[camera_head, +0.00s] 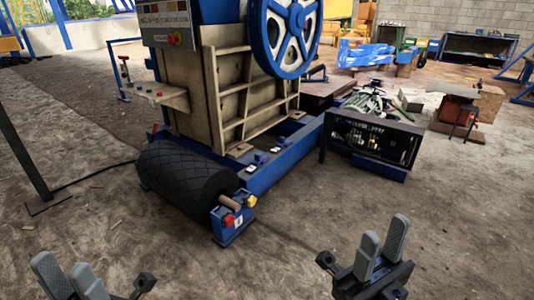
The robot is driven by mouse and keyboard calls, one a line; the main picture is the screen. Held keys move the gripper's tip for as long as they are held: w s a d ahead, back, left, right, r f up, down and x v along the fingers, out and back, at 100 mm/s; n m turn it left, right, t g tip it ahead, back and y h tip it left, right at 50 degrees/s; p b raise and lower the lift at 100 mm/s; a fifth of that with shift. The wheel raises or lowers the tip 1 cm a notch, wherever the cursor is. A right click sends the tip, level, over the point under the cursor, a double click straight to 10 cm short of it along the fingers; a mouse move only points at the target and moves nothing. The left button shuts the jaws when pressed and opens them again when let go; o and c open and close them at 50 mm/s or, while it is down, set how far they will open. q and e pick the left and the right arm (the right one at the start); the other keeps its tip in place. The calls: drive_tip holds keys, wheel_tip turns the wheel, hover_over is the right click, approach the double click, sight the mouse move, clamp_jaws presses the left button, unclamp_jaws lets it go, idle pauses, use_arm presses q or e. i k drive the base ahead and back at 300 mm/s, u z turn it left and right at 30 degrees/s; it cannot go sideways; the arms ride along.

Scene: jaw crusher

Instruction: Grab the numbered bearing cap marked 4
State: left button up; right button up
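I cannot make out a cap marked 4, as any numerals are too small to read. A blue bearing block (232,232) stands at the near end of the black roller (187,178), around a brownish shaft end (231,203). It carries a small white label, a red part (228,220) and a yellow part (252,201). My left gripper (64,264) is at the lower left, open and empty, apart from the block. My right gripper (384,229) is at the lower right, its fingers apart and empty, also away from the block.
The crusher body (250,80) with its blue flywheel (285,35) stands behind the roller on a blue frame (272,172). A dark-framed box (372,140) sits right of it. A thin post (22,150) stands at left. The dirt floor in front is clear.

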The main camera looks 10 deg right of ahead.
sight(258, 159)
drive_tip(key=z, duration=0.6)
drive_tip(key=i, duration=2.05)
drive_tip(key=u, duration=0.6)
